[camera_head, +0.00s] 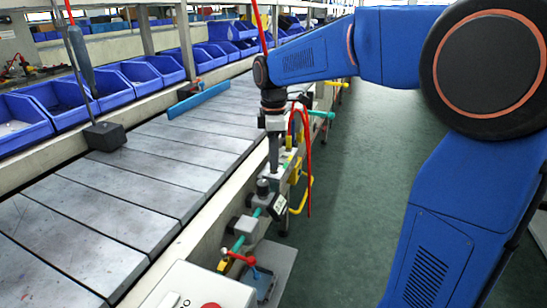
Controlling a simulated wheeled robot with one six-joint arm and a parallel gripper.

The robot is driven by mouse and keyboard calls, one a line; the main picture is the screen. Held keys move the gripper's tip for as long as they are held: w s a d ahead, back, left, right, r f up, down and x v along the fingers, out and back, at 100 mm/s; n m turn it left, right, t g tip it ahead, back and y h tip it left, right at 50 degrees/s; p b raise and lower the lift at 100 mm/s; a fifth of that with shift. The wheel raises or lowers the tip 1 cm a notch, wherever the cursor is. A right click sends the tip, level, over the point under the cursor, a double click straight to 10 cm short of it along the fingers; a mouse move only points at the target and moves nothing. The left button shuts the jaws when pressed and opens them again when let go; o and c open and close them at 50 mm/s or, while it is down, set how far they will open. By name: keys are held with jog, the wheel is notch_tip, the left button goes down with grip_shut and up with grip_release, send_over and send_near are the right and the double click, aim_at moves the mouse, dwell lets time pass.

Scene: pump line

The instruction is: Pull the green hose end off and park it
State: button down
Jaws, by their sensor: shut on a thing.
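My gripper (274,150) points down over the pump line, below the dark wrist. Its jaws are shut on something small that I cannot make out. A short green piece (322,114) sticks out to the right behind the gripper; I cannot tell whether it is the hose end. Green-teal pipe (238,244) runs along the line at the front, between grey blocks. A red hose (308,160) hangs in a loop just right of the gripper, and a yellow hose (306,196) curves below it.
Blue bins (105,88) line the far side. A white box with a red button (195,290) is at the front. Green floor (350,190) is open to the right.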

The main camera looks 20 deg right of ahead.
jog(key=shift+f, duration=0.3)
dwell(1.2)
jog(key=c, duration=1.6)
grip_release()
jog(key=shift+o, duration=0.3)
jog(key=shift+r, duration=3.5)
